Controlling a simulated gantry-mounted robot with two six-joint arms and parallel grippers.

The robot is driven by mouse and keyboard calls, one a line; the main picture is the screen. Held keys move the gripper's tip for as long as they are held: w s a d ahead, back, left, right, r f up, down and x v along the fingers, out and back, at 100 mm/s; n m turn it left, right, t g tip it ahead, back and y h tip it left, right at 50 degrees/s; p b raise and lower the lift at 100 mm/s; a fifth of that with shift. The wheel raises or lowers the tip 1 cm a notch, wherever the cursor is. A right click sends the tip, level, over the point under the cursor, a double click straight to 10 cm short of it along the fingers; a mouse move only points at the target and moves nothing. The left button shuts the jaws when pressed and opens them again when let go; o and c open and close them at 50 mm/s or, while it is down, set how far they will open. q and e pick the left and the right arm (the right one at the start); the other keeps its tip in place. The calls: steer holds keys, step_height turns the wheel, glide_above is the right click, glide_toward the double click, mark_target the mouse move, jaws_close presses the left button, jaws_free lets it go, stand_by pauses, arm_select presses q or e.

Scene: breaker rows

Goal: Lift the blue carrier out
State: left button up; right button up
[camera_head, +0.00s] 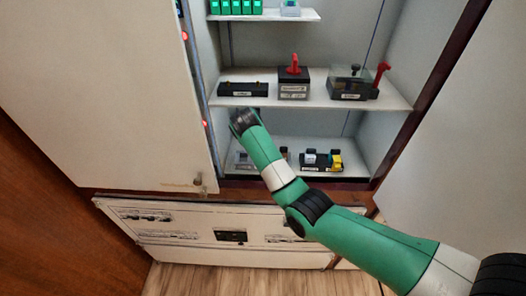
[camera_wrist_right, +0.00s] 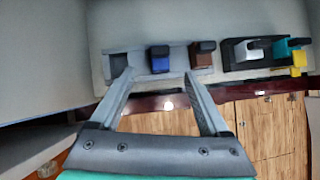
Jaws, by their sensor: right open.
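The blue carrier (camera_wrist_right: 160,60) stands in a grey rack (camera_wrist_right: 118,64) in the right wrist view, with a brown carrier (camera_wrist_right: 203,54) to its right and a dark empty-looking slot to its left. My right gripper (camera_wrist_right: 159,75) is open and empty. Its two fingertips are spread to either side of the blue carrier in the picture and appear short of it; I cannot tell the exact gap. In the head view my right arm reaches to the lower shelf and hides the blue carrier and the gripper's fingers. My left gripper is not in view.
A black rack (camera_head: 322,168) with white, teal and yellow carriers stands right of the grey rack. The middle shelf (camera_head: 396,102) above holds a black block, a box with a red knob (camera_head: 294,86) and a switch with a red lever. Green breakers (camera_head: 235,7) sit on top.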

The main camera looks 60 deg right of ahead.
steer(key=x, duration=0.7)
steer(key=shift+f, duration=0.25)
steer(key=shift+c, duration=0.2)
jaws_close()
